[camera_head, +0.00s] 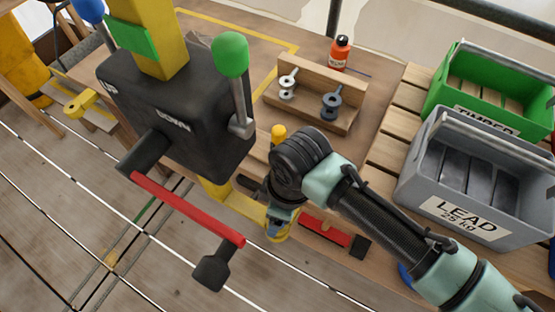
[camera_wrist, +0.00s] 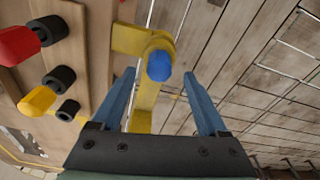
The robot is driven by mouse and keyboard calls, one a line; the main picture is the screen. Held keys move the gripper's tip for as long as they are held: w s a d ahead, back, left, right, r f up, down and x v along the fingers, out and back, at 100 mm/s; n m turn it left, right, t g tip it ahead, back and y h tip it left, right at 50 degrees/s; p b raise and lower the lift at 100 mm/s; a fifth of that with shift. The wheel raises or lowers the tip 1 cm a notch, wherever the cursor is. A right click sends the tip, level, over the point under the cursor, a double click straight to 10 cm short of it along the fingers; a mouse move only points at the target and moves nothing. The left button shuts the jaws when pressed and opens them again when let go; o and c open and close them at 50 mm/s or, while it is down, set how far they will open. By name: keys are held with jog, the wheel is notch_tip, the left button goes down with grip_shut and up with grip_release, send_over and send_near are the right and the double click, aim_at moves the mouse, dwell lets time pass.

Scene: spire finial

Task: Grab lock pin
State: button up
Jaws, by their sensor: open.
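In the wrist view a blue rounded knob (camera_wrist: 158,66), which looks like the head of the lock pin, sits in the end of a yellow bracket (camera_wrist: 130,40). The rest of the pin is hidden. My gripper (camera_wrist: 159,76) is open, with one blue finger on each side of the knob in the picture and a gap to each. Whether the fingertips reach the knob's depth I cannot tell. In the head view my gripper (camera_head: 280,222) is by the yellow beam at the bench's front edge, and my wrist hides most of it.
A black box with levers (camera_head: 175,110) and a red crank bar (camera_head: 185,208) stands left of my arm. A wooden rack (camera_head: 315,95), a grey LEAD crate (camera_head: 465,180) and a green crate (camera_head: 490,90) are on the bench. Red and yellow handles (camera_wrist: 38,100) are left in the wrist view.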

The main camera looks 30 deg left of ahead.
notch_tip(320, 180, down, 3)
jog(key=shift+a+f, duration=0.1)
jog(key=shift+a, duration=0.05)
grip_shut()
dwell(0.4)
